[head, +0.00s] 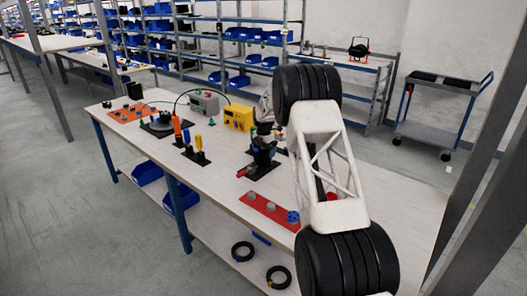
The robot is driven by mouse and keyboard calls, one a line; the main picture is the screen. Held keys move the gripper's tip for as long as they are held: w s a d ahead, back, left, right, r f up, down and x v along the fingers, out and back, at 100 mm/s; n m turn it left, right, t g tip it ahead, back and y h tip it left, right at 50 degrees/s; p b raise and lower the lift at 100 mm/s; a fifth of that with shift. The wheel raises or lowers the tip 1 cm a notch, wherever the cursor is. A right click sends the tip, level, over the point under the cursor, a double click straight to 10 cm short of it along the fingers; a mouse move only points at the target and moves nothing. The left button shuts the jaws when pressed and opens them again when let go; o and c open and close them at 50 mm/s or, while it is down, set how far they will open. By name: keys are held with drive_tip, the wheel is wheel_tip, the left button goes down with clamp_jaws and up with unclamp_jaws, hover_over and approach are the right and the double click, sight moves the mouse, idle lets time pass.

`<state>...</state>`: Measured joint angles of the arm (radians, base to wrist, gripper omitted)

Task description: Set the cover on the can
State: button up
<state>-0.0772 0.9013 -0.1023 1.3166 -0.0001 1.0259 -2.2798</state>
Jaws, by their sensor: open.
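My gripper (258,165) hangs at the end of my wrist over the middle of the long table, pointing down. It is small and dark here, looks empty, and its fingers blend with the dark items below. A red strip (262,212) at the table's front edge bears small round silver pieces (252,195) and a blue disc with holes (293,217). Which piece is the can and which is the cover I cannot tell. A red piece (331,196) shows partly behind my arm. My arm hides much of the table's right part.
The table (215,178) also bears a yellow box (239,117), a grey box (204,103), yellow-handled tools (198,142), an orange tool (177,128) and an orange mat (128,113). Bare tabletop lies left of the red strip. Shelves with blue bins stand behind.

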drive_tip(key=shift+r, duration=0.15)
drive_tip(key=shift+r, duration=3.8)
